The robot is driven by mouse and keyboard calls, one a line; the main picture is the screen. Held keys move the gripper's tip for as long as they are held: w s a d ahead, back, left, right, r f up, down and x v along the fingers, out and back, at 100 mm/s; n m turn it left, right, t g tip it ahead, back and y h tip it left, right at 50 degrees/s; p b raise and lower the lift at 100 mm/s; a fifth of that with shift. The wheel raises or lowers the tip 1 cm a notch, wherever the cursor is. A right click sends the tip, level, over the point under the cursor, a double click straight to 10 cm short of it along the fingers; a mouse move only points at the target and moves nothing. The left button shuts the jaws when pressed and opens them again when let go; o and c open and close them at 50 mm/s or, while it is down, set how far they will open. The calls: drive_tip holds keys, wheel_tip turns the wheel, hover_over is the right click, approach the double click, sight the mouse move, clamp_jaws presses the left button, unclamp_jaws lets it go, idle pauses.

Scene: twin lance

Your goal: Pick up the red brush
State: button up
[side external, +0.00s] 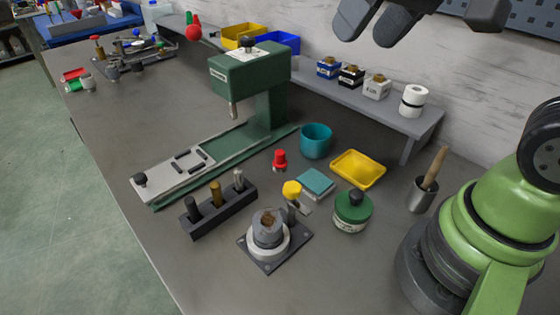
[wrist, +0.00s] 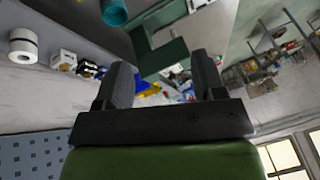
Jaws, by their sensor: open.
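A small red object with a knobbed top (side external: 279,160) stands on the grey bench left of the teal cup (side external: 315,143) in the side view. I cannot tell from its shape whether it is the red brush. Another tool, with a wooden handle (side external: 435,166), stands in a metal cup (side external: 420,199) at the right. My gripper (side external: 374,24) is high above the bench at the top of the side view, well apart from these things. In the wrist view my gripper (wrist: 163,75) is open with nothing held between its fingers. The small red object is not discernible there.
A green press (side external: 249,72) stands behind a dark rack (side external: 221,216) of upright pins. A metal pot (side external: 268,228), green tin (side external: 352,212), yellow tray (side external: 358,168) and teal block (side external: 315,183) crowd the bench. A shelf (side external: 428,120) with small boxes runs along the wall.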

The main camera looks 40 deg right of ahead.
drive_tip(key=w+f+n+g, duration=0.1)
drive_tip(key=w+f+g, duration=0.1)
drive_tip(key=w+f, duration=0.55)
drive_tip(key=n+g+h, duration=0.1)
drive_tip(key=n+g, duration=0.1)
drive_tip(key=g, duration=0.1)
hover_over(280, 152)
drive_tip(key=f, duration=1.1)
drive_tip(key=shift+s+a+f, duration=0.1)
drive_tip(key=shift+a+f, duration=0.1)
drive_tip(key=shift+f, duration=0.05)
wheel_tip(280, 152, down, 6)
drive_tip(key=shift+d+f, duration=0.15)
drive_tip(key=shift+f, duration=1.35)
drive_tip(key=shift+d+f, duration=0.1)
drive_tip(key=shift+f, duration=1.35)
drive_tip(key=c, duration=1)
